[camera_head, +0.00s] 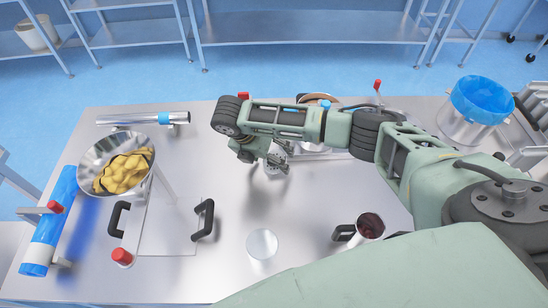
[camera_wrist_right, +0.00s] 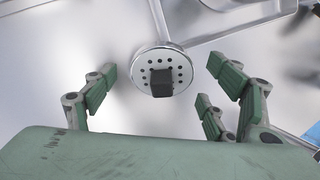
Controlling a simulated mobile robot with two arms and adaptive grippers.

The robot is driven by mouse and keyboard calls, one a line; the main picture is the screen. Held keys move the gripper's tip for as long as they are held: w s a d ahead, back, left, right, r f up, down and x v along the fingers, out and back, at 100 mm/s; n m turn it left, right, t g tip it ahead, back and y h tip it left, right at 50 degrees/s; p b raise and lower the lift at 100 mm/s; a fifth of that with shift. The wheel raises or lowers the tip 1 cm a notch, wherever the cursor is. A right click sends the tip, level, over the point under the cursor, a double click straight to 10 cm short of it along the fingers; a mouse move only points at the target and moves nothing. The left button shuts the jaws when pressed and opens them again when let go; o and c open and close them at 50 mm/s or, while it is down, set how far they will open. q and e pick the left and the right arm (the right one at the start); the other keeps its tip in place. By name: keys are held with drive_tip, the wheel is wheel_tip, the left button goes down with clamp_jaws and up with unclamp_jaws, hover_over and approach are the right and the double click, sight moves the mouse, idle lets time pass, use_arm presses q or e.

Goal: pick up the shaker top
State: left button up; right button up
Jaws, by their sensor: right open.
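The shaker top is a round metal disc with a ring of holes and a black square knob (camera_wrist_right: 161,82). In the right wrist view it sits between the spread fingers, apart from them. In the head view the shaker top (camera_head: 274,168) is partly hidden by my right gripper (camera_head: 279,161). The right gripper is open and empty, with its fingers on either side of the shaker top in the right wrist view (camera_wrist_right: 160,88). A metal stem or handle (camera_wrist_right: 157,20) runs up behind the disc. My left gripper is not in view.
On the steel table (camera_head: 330,195) stand a bowl of yellow chips (camera_head: 92,152), a clear plate with black handles (camera_head: 160,235), a white cup (camera_head: 262,245), a cup with dark red contents (camera_head: 370,227) and a blue roll (camera_head: 50,215). A blue-lined pot (camera_head: 470,118) is at right.

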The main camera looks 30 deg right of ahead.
sight(273, 152)
drive_tip(key=shift+d+f, duration=0.2)
drive_tip(key=shift+f, duration=0.25)
drive_tip(key=c, duration=1.1)
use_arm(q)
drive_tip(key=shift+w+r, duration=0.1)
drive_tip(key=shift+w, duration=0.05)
use_arm(e)
drive_tip(key=shift+r, duration=0.1)
drive_tip(key=shift+r, duration=0.45)
drive_tip(key=r+b, duration=0.1)
drive_tip(key=s+r, duration=0.1)
drive_tip(key=r, duration=0.1)
drive_tip(key=shift+r+b, duration=0.25)
drive_tip(key=shift+b, duration=0.1)
use_arm(q)
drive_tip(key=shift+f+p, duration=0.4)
drive_tip(key=shift+p, duration=0.05)
use_arm(e)
drive_tip(key=shift+s+d+r, duration=0.2)
drive_tip(key=shift+s+r, duration=0.9)
drive_tip(key=shift+s, duration=0.7)
drive_tip(key=shift+s+d+r, duration=0.2)
drive_tip(key=shift+s+r, duration=0.85)
drive_tip(key=shift+s, duration=0.7)
drive_tip(key=shift+s+d+r, duration=0.2)
drive_tip(key=shift+s+r, duration=0.9)
drive_tip(key=shift+s, duration=0.7)
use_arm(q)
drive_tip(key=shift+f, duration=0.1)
